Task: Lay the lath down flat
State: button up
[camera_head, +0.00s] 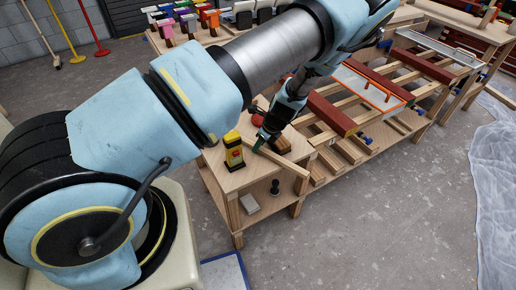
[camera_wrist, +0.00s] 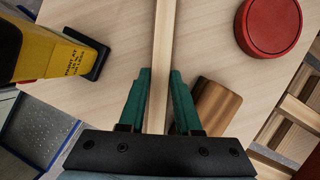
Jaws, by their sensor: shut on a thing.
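The lath is a narrow strip of pale wood. In the wrist view the lath (camera_wrist: 163,45) runs from the top edge down between the green fingers of my gripper (camera_wrist: 159,82). The fingers are shut on it, one on each side. In the head view my gripper (camera_head: 259,143) is low over the small wooden table (camera_head: 222,178), and the lath (camera_head: 285,160) slants from it toward the lower right, near the table's edge. I cannot tell whether the lath touches the tabletop. Its near end is hidden behind the gripper's black body.
A yellow and black bottle-like object (camera_head: 234,150) stands left of my gripper. A red round lid or tin (camera_wrist: 269,24) and a brown wooden block (camera_wrist: 215,106) are to the right in the wrist view. A long workbench with battens (camera_head: 350,105) adjoins the table.

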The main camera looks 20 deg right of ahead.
grip_shut()
jog(key=shift+r, duration=0.1)
